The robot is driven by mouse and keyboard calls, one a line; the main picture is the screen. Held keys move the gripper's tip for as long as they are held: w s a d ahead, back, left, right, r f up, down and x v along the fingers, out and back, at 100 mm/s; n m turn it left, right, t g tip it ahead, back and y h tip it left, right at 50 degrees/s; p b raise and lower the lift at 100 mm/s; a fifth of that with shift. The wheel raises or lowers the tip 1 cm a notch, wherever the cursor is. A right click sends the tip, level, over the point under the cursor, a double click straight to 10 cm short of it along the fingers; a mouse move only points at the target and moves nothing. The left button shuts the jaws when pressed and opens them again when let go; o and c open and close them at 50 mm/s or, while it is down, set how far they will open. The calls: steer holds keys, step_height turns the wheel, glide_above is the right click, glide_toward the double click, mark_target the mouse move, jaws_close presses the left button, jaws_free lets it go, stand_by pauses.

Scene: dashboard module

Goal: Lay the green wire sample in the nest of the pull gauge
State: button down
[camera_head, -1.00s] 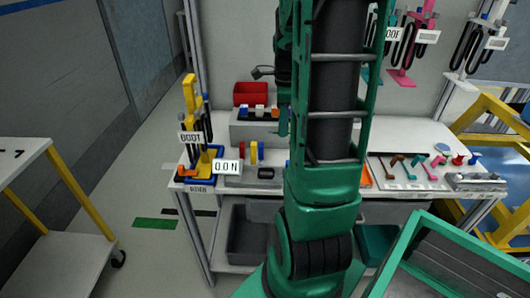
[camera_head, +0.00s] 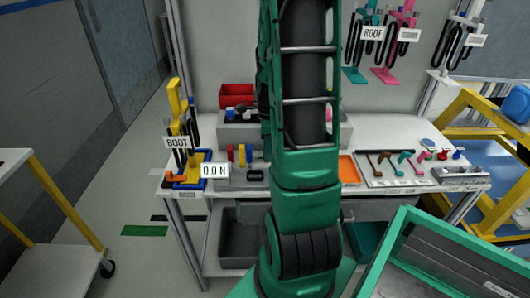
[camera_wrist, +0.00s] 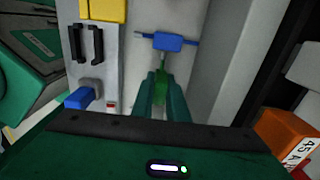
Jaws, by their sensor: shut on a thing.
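My gripper (camera_wrist: 161,98) shows in the wrist view, its two green fingers shut on the green wire sample (camera_wrist: 160,76). The sample points away from me. A blue piece with a thin crossbar (camera_wrist: 168,43) lies just beyond its far end; I cannot tell whether they touch. The pull gauge (camera_head: 236,178) stands on the bench in the head view, with a "0.0 N" display (camera_head: 214,170) and red and yellow parts on it. My arm hides my gripper and the sample in the head view. I cannot make out the gauge's nest for certain.
A grey block in the wrist view carries a yellow part (camera_wrist: 103,10), black handles (camera_wrist: 86,43) and a blue part (camera_wrist: 80,98). An orange piece (camera_wrist: 286,135) is at right. The bench holds a red bin (camera_head: 236,96), a "BOOT" stand (camera_head: 178,142) and several tools at right.

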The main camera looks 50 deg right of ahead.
steer(key=shift+f, duration=0.1)
steer(key=c, duration=1.7)
jaws_free()
steer(key=shift+c, duration=0.2)
step_height(320, 180, up, 12)
steer(key=shift+f, duration=0.1)
steer(key=s+a+r+n, duration=0.2)
steer(key=s+a+n, duration=1.2)
steer(key=n, duration=0.7)
steer(key=a, duration=0.3)
steer(key=shift+n, duration=0.3)
